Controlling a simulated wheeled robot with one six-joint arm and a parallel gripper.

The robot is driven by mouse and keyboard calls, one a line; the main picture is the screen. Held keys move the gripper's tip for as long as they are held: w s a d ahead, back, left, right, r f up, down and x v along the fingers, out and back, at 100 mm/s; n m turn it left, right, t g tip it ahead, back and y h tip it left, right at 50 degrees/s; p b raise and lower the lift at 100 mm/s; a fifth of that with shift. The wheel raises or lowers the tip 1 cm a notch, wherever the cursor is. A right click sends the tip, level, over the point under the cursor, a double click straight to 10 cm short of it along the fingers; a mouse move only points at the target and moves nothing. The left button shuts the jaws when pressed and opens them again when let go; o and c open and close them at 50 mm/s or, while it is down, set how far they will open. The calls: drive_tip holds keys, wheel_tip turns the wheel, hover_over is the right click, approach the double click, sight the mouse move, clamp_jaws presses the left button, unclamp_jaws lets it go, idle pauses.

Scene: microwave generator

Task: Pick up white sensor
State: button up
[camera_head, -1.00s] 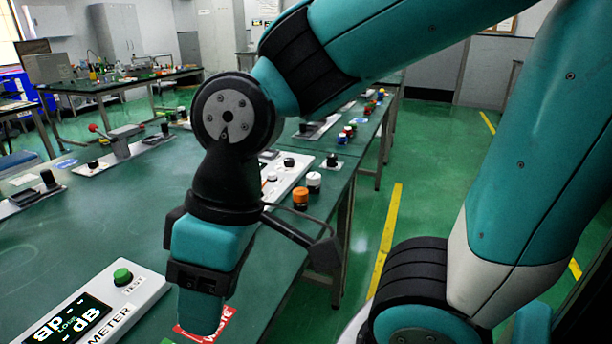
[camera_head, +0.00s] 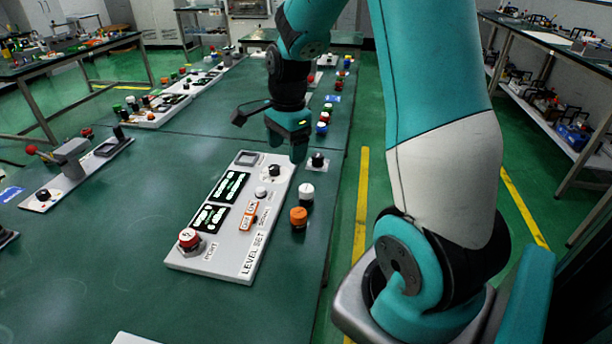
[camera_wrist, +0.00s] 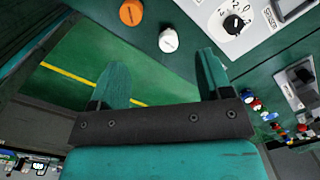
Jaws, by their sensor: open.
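The white sensor (camera_head: 306,192) is a small upright white cylinder with a dark mark on top. It stands on the green table near its right edge, just right of the LEVEL SET panel. In the wrist view the white sensor (camera_wrist: 168,40) shows near the top, between the line of the two fingers and just beyond the tips. My gripper (camera_wrist: 163,64) is open with nothing between its fingers. In the head view my gripper (camera_head: 289,142) hangs above the table, beyond the sensor, and its fingers are partly hidden.
An orange cylinder (camera_head: 298,217) stands close in front of the sensor. The LEVEL SET panel (camera_head: 225,250) with knobs and displays lies to the left. A black knob piece (camera_head: 317,160) is behind the sensor. The table's right edge is close, with green floor beyond.

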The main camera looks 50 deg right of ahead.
sight(307, 188)
drive_tip(key=d+f+m+p, duration=0.1)
drive_tip(key=d+f+m, duration=0.1)
drive_tip(key=d+m, duration=0.35)
drive_tip(key=shift+n, duration=0.35)
drive_tip(key=f, duration=0.6)
drive_tip(key=f+p, duration=0.1)
drive_tip(key=f, duration=0.3)
drive_tip(key=shift+s+d, duration=0.2)
drive_tip(key=shift+d, duration=0.15)
drive_tip(key=shift+w+d+f+p, duration=0.1)
drive_tip(key=shift+f+p, duration=0.25)
drive_tip(key=shift+f, duration=1.2)
drive_tip(key=shift+w+f+p, duration=0.1)
drive_tip(key=shift+f+p, duration=0.2)
drive_tip(key=shift+f, duration=1.25)
drive_tip(key=c, duration=1.1)
